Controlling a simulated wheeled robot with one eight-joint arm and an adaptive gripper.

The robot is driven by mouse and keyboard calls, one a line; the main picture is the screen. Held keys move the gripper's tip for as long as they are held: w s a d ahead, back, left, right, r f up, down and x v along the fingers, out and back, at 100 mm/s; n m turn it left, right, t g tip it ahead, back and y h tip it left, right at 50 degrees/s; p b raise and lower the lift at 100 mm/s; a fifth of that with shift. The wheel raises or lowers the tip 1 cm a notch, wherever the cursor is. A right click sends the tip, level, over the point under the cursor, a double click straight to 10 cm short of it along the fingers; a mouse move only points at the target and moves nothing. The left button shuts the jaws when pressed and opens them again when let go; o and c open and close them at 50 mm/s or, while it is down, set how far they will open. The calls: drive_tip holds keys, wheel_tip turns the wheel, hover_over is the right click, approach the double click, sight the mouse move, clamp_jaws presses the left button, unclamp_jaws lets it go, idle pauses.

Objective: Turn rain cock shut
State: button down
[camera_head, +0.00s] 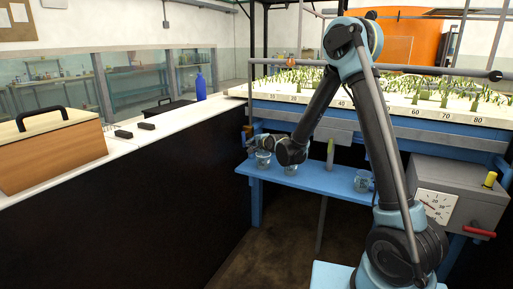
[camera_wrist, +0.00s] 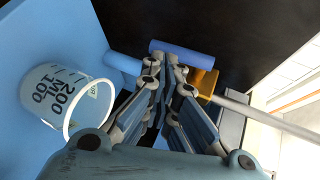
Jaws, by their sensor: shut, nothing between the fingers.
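What looks like the rain cock is a brass-coloured block (camera_wrist: 204,82) with a blue bar-shaped handle (camera_wrist: 185,53) beside it, at the end of a pale pipe (camera_wrist: 262,117). In the head view a small brass-coloured part (camera_head: 247,131) shows at the left end of the flume frame. My gripper (camera_head: 255,143) is beside that part, above the left end of the blue shelf. In the wrist view my gripper's fingers (camera_wrist: 166,64) are shut and empty, their tips close to the blue handle. I cannot tell whether they touch it. The fingers partly hide the brass block.
A clear beaker marked 200 ml (camera_wrist: 62,100) stands on the blue shelf (camera_head: 323,191) close to my gripper. More beakers (camera_head: 362,181) stand along the shelf. A white-topped counter (camera_head: 120,148) runs along the left. A grey dial box (camera_head: 460,185) is at the right.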

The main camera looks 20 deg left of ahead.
drive_tip(key=shift+w+a, duration=0.7)
drive_tip(key=shift+a, duration=0.05)
drive_tip(key=shift+w+a+f, duration=0.15)
drive_tip(key=shift+w+a, duration=0.15)
drive_tip(key=shift+a, duration=0.15)
